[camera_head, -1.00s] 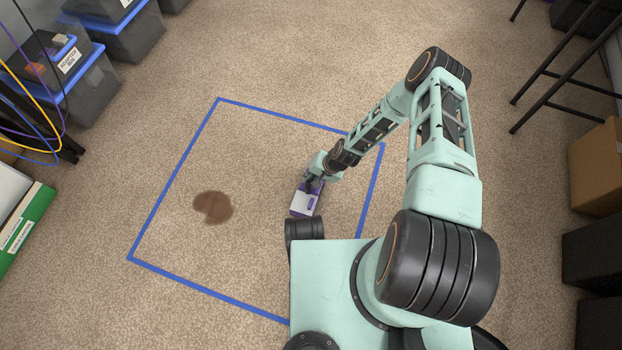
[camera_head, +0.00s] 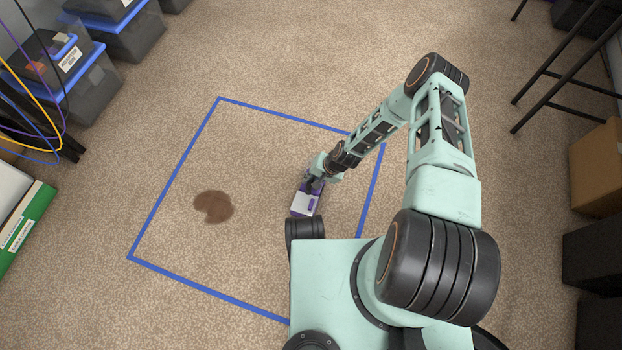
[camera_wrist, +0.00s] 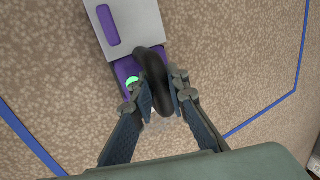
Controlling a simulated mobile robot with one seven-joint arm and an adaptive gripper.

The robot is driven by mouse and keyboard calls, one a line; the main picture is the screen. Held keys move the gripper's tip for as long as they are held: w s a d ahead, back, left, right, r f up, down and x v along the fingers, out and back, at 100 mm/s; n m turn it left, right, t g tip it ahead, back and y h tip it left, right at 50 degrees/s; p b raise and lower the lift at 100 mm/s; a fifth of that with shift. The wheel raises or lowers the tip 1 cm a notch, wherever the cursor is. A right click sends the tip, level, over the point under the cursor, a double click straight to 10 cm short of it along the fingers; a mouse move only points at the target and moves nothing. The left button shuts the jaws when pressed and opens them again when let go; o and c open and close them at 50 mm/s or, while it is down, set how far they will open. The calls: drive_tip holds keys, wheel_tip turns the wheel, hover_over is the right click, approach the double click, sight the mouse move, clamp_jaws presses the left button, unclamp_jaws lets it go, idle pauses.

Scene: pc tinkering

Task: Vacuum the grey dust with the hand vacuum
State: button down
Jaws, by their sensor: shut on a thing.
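The hand vacuum (camera_head: 306,202) is white and purple, low over the carpet inside the blue outline, just ahead of my base. My gripper (camera_head: 316,178) is shut on its handle. In the wrist view, my gripper (camera_wrist: 160,92) has its two fingers on either side of the black handle of the vacuum (camera_wrist: 135,25), and a green light shows on its purple body. I cannot tell whether the vacuum touches the floor. A brown patch (camera_head: 214,206) lies on the carpet left of the vacuum, apart from it.
The blue outline (camera_head: 172,177) marks a square of open carpet. Storage boxes (camera_head: 85,85) with blue lids and cables stand at the upper left, a green binder (camera_head: 28,230) at the left. A cardboard box (camera_head: 598,165) and a black stand (camera_head: 565,80) are at the right.

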drive_tip(key=shift+w, duration=0.15)
